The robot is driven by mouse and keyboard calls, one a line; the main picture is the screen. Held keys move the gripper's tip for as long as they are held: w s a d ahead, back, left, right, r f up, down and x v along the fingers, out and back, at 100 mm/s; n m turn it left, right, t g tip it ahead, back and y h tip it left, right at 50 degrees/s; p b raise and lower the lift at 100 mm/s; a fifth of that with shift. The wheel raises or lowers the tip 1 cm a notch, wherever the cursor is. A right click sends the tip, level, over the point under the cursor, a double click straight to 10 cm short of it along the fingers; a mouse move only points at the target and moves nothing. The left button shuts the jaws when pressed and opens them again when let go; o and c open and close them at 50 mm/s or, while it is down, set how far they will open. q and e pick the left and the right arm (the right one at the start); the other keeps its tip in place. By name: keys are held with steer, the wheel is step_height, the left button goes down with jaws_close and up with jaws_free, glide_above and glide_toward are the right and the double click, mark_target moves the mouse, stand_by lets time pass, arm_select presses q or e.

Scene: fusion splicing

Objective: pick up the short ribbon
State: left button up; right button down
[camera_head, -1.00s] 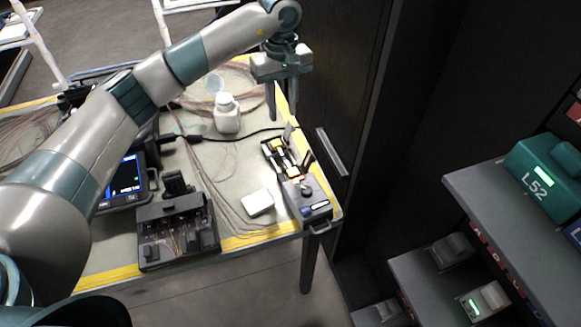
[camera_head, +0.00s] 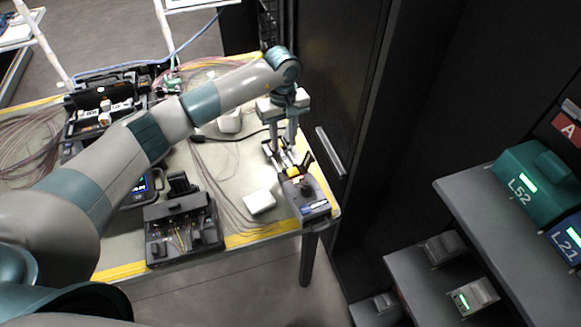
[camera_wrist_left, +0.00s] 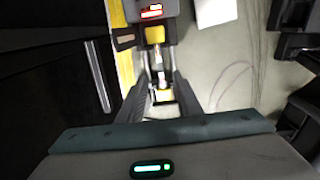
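My left gripper (camera_head: 284,150) points down over the open tool with yellow pads (camera_head: 306,188) at the table's right end. A small pale and reddish piece (camera_wrist_left: 161,79) shows between the fingers, in line with the pads. It may be the short ribbon, but it is too small and blurred to tell. No contact with the fingers is visible. My right gripper is not in view.
A white block (camera_head: 260,202) lies left of the tool. A black open case (camera_head: 182,232) stands near the front edge. Loose fibre (camera_head: 222,185) crosses the table. A dark cabinet (camera_head: 345,80) borders the right side.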

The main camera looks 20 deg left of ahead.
mark_target(284, 158)
arm_select(q)
steer(key=shift+s+f+p, duration=0.15)
steer(key=shift+f+p, duration=0.55)
steer(key=shift+p, duration=0.15)
step_height(284, 158, down, 3)
steer(key=shift+d+r+p, duration=0.1)
steer(key=shift+p, duration=0.65)
steer(key=shift+f, duration=0.5)
jaws_close()
